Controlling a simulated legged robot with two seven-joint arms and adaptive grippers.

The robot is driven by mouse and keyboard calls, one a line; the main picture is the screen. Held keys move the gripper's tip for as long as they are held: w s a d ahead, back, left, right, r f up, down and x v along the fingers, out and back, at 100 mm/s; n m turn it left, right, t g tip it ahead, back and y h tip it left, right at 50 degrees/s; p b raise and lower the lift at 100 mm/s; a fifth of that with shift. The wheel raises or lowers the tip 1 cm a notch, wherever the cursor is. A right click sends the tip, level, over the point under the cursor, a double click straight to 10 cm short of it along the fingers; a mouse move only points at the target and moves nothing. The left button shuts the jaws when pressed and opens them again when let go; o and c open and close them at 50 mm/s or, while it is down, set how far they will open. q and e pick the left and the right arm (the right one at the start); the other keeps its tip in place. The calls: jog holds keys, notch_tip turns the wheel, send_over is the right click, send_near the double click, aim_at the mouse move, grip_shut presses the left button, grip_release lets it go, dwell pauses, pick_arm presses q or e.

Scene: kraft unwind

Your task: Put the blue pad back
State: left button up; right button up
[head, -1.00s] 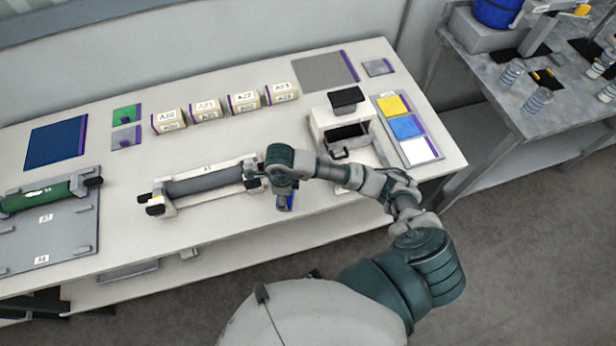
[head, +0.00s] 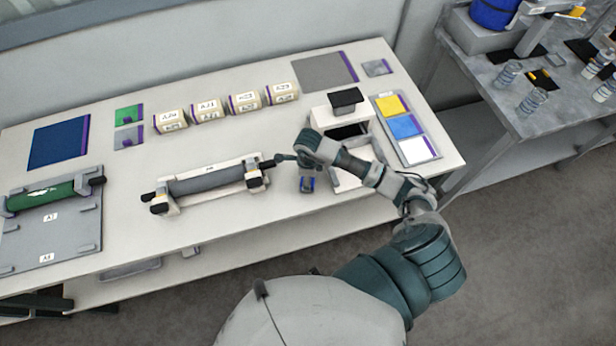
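At the right end of the bench a grey tray (head: 433,152) with a purple edge bears a yellow square (head: 393,106), a flat blue square (head: 405,126) and a white square (head: 419,149) in a row. My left gripper is not in view.
The grey roller (head: 205,182) lies in a white cradle left of my gripper. The white box (head: 325,115) stands partly behind my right arm, before the tray. Several labelled rolls (head: 243,102) line the back. Bare bench lies between rolls and cradle.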

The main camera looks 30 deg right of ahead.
jog(key=shift+a, duration=0.15)
jog(key=o, duration=1)
jog(key=shift+a, duration=0.15)
jog(key=shift+d+r, duration=0.2)
jog(key=shift+r, duration=0.35)
notch_tip(320, 180, up, 11)
jog(key=shift+b, duration=0.35)
